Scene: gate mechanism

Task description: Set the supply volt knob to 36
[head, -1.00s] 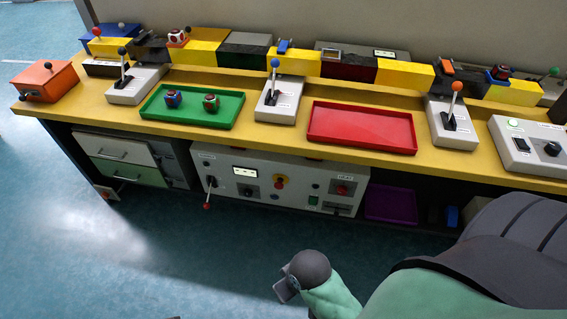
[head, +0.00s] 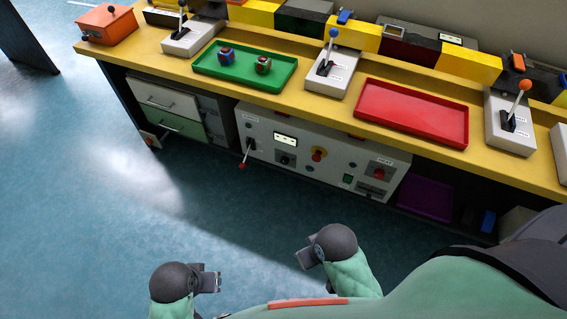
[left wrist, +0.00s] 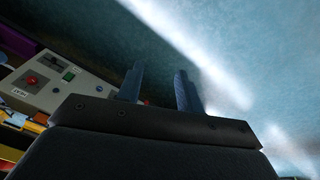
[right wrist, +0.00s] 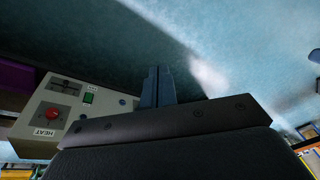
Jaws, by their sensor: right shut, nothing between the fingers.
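A grey-white control panel (head: 330,158) stands under the yellow workbench. It carries a small lit display (head: 285,139) with a dark knob (head: 285,159) just below it. Labels and the knob's setting are too small to read, so I cannot tell for certain which knob is the supply volt one. My left gripper (head: 214,281) is in front of the panel, well apart from it, with fingers spread and empty in the left wrist view (left wrist: 158,84). My right gripper (head: 304,257) is also apart from the panel; its fingers are together and empty in the right wrist view (right wrist: 157,84).
A green tray (head: 280,80) and red tray (head: 410,113) lie on the bench. The floor before the panel is clear.

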